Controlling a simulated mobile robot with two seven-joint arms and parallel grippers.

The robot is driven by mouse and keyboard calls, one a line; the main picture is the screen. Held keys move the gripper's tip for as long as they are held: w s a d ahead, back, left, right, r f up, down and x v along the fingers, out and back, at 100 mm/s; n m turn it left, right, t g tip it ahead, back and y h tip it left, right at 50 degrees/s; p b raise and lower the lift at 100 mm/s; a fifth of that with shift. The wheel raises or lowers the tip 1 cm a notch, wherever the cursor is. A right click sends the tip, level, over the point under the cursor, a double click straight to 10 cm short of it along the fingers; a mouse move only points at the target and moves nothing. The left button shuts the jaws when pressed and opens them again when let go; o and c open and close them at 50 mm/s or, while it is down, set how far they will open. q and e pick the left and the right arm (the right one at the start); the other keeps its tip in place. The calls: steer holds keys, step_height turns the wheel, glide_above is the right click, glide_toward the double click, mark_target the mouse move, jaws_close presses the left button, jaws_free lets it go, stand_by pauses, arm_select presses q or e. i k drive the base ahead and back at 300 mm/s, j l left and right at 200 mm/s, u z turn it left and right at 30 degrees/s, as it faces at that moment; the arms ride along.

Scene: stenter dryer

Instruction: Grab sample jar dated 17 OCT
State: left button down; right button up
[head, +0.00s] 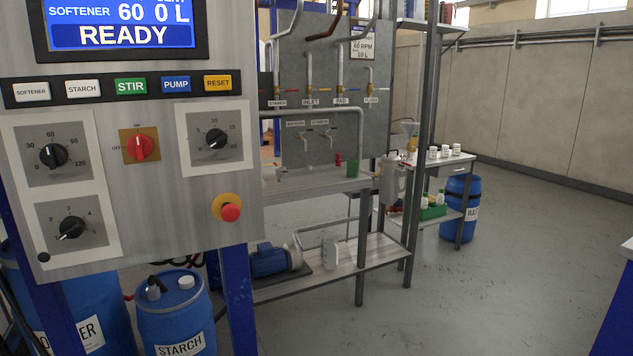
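Three small white jars stand upright in a row on a side table at the back right. They are the left jar (433,152), the middle jar (445,151) and the right jar (456,149). Dark marks show on them, but they are too small to read, so I cannot tell which one bears 17 OCT. The side table's front (452,170) is grey with a drawer. Neither of my grippers is in view.
A control panel (130,190) with an emergency stop fills the near left. Blue drums (190,310) stand below it. A metal bench (330,182) with pipes and upright posts lies between it and the side table. A blue drum (456,210) stands beside that table. Open floor (500,270) lies at right.

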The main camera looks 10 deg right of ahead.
mark_target(433, 154)
steer(key=i+l, duration=0.2)
steer(key=l, duration=0.15)
steer(key=i+l, duration=0.2)
steer(key=l, duration=0.2)
steer(key=i+l, duration=0.15)
steer(key=l, duration=0.2)
steer(key=i+l, duration=0.2)
steer(key=l, duration=0.2)
steer(key=i+l+u, duration=0.1)
steer(key=l, duration=0.25)
steer(key=i+l, duration=0.25)
steer(key=l, duration=0.15)
steer(key=i+l, duration=0.2)
steer(key=l, duration=0.15)
steer(key=i+l+u, duration=0.2)
steer(key=i+l, duration=1.65)
steer(key=l, duration=0.15)
steer(key=i+l, duration=0.15)
steer(key=l, duration=0.2)
steer(key=i+l, duration=0.15)
steer(key=l, duration=0.2)
steer(key=i+l+u, duration=0.1)
steer(key=l, duration=0.25)
steer(key=i+l, duration=0.1)
steer(key=l, duration=1.55)
steer(key=l+u, duration=0.1)
steer(key=l, duration=0.45)
steer(key=k, duration=0.05)
